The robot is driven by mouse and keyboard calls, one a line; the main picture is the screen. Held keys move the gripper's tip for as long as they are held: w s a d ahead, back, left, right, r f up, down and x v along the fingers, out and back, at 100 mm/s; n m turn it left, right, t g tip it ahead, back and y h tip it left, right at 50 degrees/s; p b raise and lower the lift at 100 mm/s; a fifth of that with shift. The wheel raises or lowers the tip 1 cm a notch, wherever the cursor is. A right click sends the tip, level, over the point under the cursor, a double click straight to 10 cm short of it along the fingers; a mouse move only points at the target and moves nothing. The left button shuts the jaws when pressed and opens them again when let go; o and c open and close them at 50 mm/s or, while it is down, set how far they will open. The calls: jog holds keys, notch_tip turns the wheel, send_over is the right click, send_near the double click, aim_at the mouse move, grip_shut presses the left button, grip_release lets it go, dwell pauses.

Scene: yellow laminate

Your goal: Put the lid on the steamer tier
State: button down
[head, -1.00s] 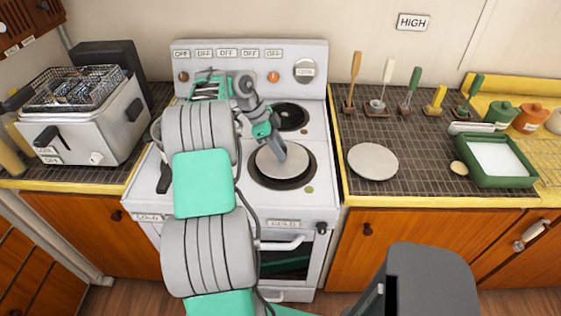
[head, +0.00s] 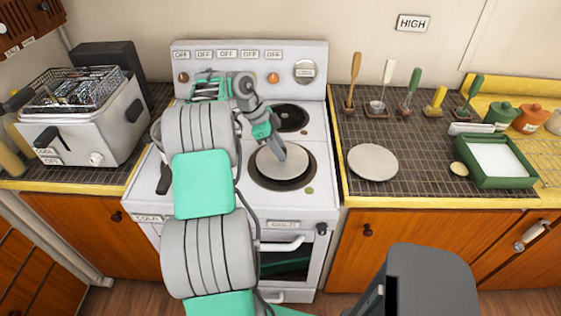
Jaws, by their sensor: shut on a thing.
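My gripper (head: 278,153) is over the front right burner of the stove, pointing down, with its fingertips at a pale round disc (head: 295,166) that looks like the lid. It is shut on that lid, near its middle; the knob or grip point is too small and covered to make out. The lid lies about level above the dark burner (head: 268,183), roughly centred. No separate steamer tier wall can be told apart under the lid from this high view, so I cannot tell whether the lid touches a tier.
A pale round plate or disc (head: 373,162) lies on the tiled counter to the right. A green tray (head: 490,178) and upright utensils stand beyond it. The back right burner (head: 290,117) is bare. A fryer (head: 85,120) stands left. A dark pan handle (head: 164,180) shows beside my arm.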

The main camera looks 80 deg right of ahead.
jog(key=shift+r+p, duration=3.15)
jog(key=shift+r, duration=0.45)
jog(key=shift+f, duration=0.1)
